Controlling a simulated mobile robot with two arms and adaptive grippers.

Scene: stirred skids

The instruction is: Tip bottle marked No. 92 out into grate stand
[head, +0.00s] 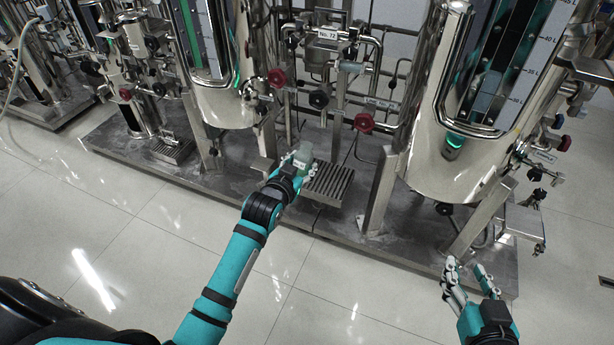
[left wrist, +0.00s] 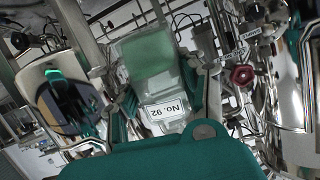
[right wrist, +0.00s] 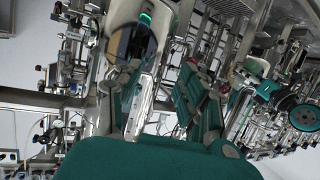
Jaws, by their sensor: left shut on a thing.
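The bottle (head: 304,153) is small, clear and greenish, and my left gripper (head: 294,165) is shut on it. In the left wrist view the bottle (left wrist: 146,62) has a white label reading No. 92 and green contents; the label appears upside down there. In the head view I cannot tell exactly how far the bottle is tilted. The grate stand (head: 330,183), a slatted metal block, is on the skid just below and right of the bottle. My right gripper (head: 469,276) is open and empty at the lower right, away from the bottle.
Two shiny steel vessels (head: 222,100) and (head: 425,150) flank the stand. Pipes with red-knobbed valves (head: 364,123) and a No. 72 tag (head: 327,34) stand behind. Another grate (head: 172,151) sits at left. The tiled floor (head: 130,230) in front is clear.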

